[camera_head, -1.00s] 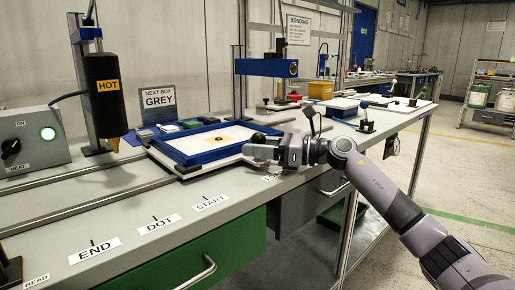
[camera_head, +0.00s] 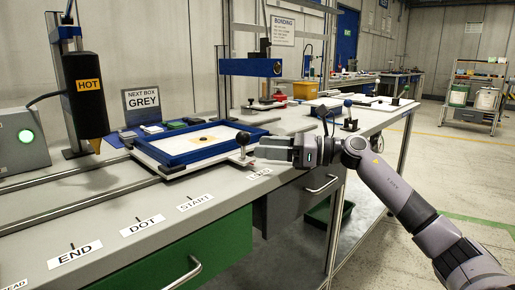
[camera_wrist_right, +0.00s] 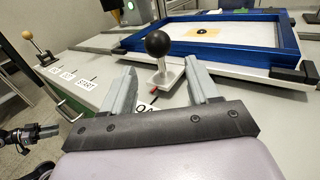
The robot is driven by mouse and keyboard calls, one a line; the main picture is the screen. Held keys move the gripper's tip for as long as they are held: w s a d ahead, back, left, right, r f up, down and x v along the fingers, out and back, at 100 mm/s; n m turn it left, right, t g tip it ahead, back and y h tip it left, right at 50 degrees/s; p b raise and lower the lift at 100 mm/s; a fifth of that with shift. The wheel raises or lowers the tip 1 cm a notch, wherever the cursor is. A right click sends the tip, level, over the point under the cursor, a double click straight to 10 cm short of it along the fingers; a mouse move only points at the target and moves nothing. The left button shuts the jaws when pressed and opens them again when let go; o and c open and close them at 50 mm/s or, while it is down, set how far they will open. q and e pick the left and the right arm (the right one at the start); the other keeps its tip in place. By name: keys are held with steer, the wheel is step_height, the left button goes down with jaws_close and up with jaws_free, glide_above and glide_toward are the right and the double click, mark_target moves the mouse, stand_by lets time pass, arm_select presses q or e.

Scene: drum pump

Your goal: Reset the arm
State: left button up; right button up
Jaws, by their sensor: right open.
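A black ball knob (camera_head: 243,138) on a short upright metal stem stands at the front right corner of the blue-framed tray (camera_head: 172,159). My right gripper (camera_head: 254,153) is open and empty just right of the knob in the head view. In the right wrist view, the knob (camera_wrist_right: 158,43) stands upright on a pale plate (camera_wrist_right: 167,78), beyond and between the two open fingers (camera_wrist_right: 160,85). The fingers do not appear to touch it. A label under the gripper is partly hidden. My left gripper does not show in the head view.
The labels START (camera_head: 195,202), DOT (camera_head: 142,225) and END (camera_head: 75,254) line the bench's front edge. A black HOT nozzle unit (camera_head: 85,95) hangs at the left. A blue head on a post (camera_head: 250,67) stands behind the tray.

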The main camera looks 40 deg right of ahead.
steer(key=shift+s+d, duration=0.2)
steer(key=shift+s, duration=0.15)
stand_by(0.4)
